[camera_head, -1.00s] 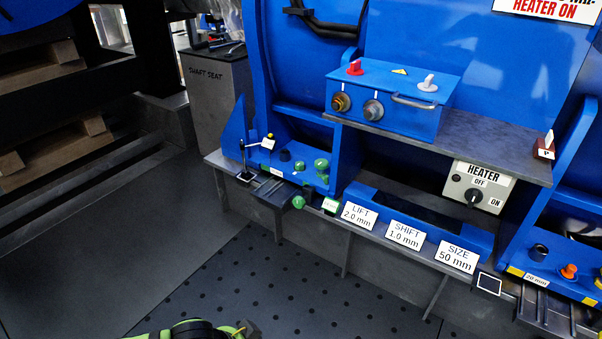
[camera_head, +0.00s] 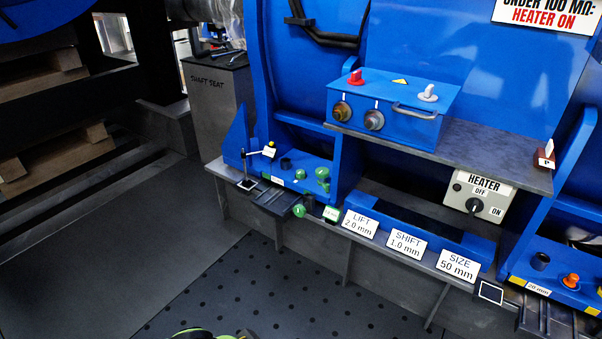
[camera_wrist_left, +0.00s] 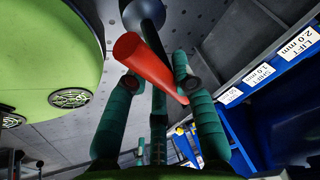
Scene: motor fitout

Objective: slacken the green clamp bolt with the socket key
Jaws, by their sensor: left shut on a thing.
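Several green knobs or bolt heads show on the blue motor foot in the head view: one on the front edge (camera_head: 299,210) and a pair above it (camera_head: 323,174). I cannot tell for sure which is the clamp bolt. My left gripper (camera_wrist_left: 160,82) is shut on the socket key, seen in the left wrist view as a dark bar with a red tapered grip (camera_wrist_left: 138,58). The key is apart from the green bolts. In the head view only a green sliver of my left arm shows at the bottom edge. My right gripper is not in view.
A blue box with knobs (camera_head: 390,105) stands on a grey shelf above the foot. A heater switch (camera_head: 476,198) and LIFT, SHIFT and SIZE cards (camera_head: 359,222) line the ledge. A small stand (camera_head: 246,180) is left of the green parts. The perforated floor (camera_head: 250,290) is clear.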

